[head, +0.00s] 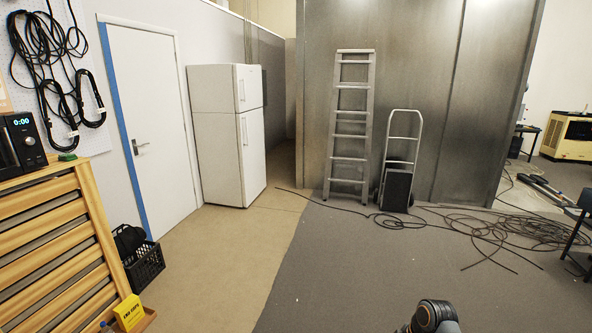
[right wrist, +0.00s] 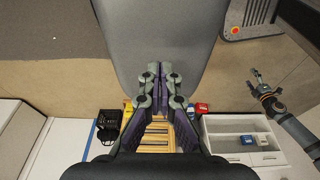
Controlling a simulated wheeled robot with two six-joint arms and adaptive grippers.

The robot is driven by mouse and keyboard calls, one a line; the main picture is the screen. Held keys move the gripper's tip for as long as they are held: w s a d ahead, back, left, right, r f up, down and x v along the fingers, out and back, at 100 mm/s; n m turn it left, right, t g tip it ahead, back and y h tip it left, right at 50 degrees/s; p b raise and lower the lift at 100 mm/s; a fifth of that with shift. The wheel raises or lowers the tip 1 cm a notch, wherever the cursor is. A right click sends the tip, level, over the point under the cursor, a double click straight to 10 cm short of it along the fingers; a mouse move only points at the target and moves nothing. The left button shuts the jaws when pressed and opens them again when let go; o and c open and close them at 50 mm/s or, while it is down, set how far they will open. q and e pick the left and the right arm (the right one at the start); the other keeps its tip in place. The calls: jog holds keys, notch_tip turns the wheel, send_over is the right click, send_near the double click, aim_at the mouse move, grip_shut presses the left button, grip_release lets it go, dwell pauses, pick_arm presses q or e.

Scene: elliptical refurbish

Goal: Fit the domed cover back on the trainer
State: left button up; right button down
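I cannot pick out the trainer or its domed cover in either view. My right gripper (right wrist: 160,68) is in the middle of the right wrist view. Its two fingers are close together, with nothing visible between them. Beyond it lies a large smooth grey surface (right wrist: 180,30) that I cannot identify. My other arm shows at the right of that view, with its gripper (right wrist: 257,80) apart from everything, fingers spread and empty. In the head view only a dark rounded part of my arm shows at the bottom edge; neither gripper is in that view.
The head view shows a slatted wooden unit (head: 50,235), yellow box (head: 128,312), black crate (head: 145,266), white fridge (head: 222,135), ladder (head: 349,125) and hand truck (head: 398,160). Loose cables (head: 500,228) lie at right; the middle floor is clear. A white drawer unit (right wrist: 243,158) is in the wrist view.

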dwell(0.5)
jog(key=shift+f+b, duration=1.1)
jog(key=shift+f, duration=1.25)
jog(key=shift+s+f, duration=0.1)
notch_tip(320, 180, up, 2)
jog(key=shift+r+p, duration=0.1)
jog(key=shift+p, duration=1.1)
notch_tip(320, 180, up, 5)
jog(key=p, duration=0.5)
jog(key=shift+p, duration=0.35)
